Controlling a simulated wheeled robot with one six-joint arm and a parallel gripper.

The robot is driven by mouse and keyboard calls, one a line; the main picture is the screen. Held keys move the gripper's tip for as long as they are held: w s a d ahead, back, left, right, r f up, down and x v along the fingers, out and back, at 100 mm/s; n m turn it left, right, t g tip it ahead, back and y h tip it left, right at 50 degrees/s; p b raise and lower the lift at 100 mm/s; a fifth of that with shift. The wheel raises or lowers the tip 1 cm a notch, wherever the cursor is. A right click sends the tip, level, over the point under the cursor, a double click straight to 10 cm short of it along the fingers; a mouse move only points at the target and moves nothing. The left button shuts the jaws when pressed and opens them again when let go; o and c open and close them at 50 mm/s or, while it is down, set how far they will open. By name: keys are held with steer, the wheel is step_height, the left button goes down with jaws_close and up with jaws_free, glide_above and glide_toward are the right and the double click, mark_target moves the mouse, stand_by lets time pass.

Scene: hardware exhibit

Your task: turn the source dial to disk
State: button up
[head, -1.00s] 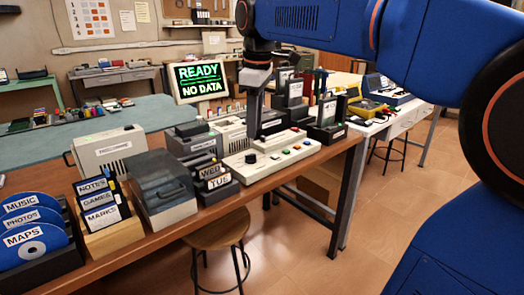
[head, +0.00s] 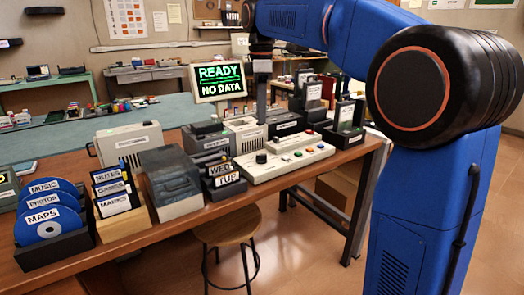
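The black dial (head: 261,157) stands upright on the left part of a pale console (head: 283,166) with several coloured buttons. Its pointer and any labels are too small to read. My gripper (head: 261,112) points down above and behind the dial in the picture, apart from it. Its fingers are seen edge-on, so I cannot tell whether they are open.
Disks in a dark rack (head: 52,245), a folder holder (head: 117,215), a grey lidded box (head: 172,185) and small WED and TUE boxes (head: 224,178) crowd the bench left of the console. Dark card holders (head: 340,130) stand behind right. A stool (head: 227,230) stands in front.

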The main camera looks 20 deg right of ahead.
mark_target(261, 158)
step_height(261, 158, down, 13)
steer(key=shift+f, duration=0.1)
stand_by(0.4)
jaws_close()
